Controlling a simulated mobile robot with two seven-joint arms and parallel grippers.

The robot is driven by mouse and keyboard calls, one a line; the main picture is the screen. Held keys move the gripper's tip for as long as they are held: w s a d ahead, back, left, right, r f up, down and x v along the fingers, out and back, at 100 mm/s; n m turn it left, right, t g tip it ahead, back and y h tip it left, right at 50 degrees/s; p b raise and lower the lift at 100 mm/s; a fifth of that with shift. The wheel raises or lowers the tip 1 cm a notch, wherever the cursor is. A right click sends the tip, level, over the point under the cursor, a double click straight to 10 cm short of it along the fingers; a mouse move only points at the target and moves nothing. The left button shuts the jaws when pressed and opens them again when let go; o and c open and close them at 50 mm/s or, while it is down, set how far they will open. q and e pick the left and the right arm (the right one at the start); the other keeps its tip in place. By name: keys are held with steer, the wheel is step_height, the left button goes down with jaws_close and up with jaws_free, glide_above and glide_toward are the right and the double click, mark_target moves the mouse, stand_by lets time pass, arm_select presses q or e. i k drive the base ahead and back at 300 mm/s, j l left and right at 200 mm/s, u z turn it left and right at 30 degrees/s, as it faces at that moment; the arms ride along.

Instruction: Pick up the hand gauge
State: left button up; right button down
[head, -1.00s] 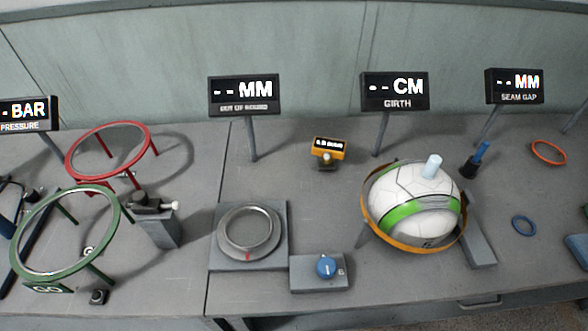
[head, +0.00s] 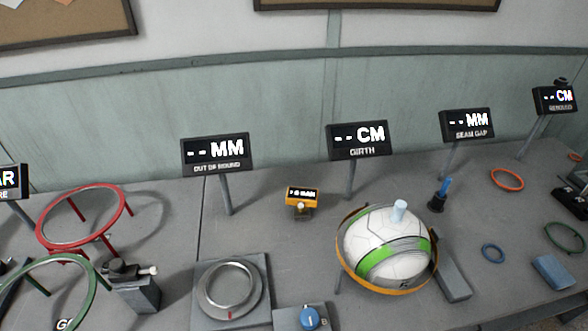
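A small yellow-orange gauge with a dark lit display (head: 303,194) stands near the middle of the bench. It looks like the hand gauge. A short stem with a pale tip shows below its display, over a small dark base. Its reading is too small to read surely. It stands behind and left of the white and green ball (head: 385,252), apart from it. Neither of my grippers is in view.
An orange band surrounds the ball. A grey plate with a metal ring (head: 262,315) and a blue knob (head: 310,317) lie in front. Red (head: 122,210) and green ring stands are at left. Display posts, including the girth sign (head: 358,140), stand behind. Bench around the gauge is clear.

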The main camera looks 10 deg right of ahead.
mark_target(295, 194)
steer(key=l+u, duration=0.2)
steer(key=u, duration=0.25)
steer(key=k+l+u, duration=0.2)
steer(key=u, duration=0.25)
steer(key=k+l+u, duration=0.1)
steer(key=u, duration=0.35)
